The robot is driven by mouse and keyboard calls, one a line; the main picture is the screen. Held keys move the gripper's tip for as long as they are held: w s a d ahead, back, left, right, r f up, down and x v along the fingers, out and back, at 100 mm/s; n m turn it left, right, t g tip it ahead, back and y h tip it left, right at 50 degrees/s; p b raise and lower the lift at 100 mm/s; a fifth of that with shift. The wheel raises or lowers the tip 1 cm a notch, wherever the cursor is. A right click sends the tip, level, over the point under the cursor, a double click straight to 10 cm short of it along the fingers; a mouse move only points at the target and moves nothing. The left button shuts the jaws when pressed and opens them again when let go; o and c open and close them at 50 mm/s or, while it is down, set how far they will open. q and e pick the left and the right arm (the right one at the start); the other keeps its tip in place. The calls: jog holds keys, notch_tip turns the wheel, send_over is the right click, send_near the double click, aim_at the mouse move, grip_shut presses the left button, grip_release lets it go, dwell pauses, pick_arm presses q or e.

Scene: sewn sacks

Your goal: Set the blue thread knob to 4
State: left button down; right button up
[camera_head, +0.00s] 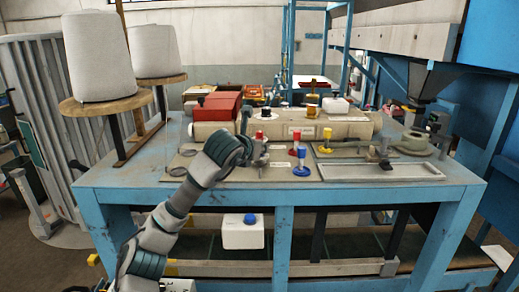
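A blue knob (301,153) stands upright on a light panel on the blue workbench, with a blue round base under it. Any numbers around it are too small to read. A yellow knob (327,133) stands to its right, and a red knob (260,135) stands to its left. My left arm reaches in from the lower left. Its gripper (260,153) is over the panel, to the left of the blue knob and apart from it, close to the red knob. Its fingers are too small to tell open from shut. My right gripper is not in view.
The blue workbench (100,180) carries a long beige machine body (350,124) behind the knobs and a metal tray (380,172) at the right. Large white thread cones (98,55) stand at the left. A white box (243,234) with a blue ball sits on the lower shelf.

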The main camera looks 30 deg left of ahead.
pick_arm(q)
jog(key=shift+f, duration=0.2)
jog(key=c, duration=1)
grip_release()
jog(key=shift+s, duration=0.1)
jog(key=shift+o, duration=0.2)
jog(key=shift+s+r, duration=0.1)
jog(key=shift+r, duration=0.05)
jog(key=shift+a, duration=0.1)
jog(key=shift+s+r, duration=0.2)
jog(key=shift+s, duration=0.15)
jog(key=v, duration=1.1)
jog(key=shift+f, duration=0.1)
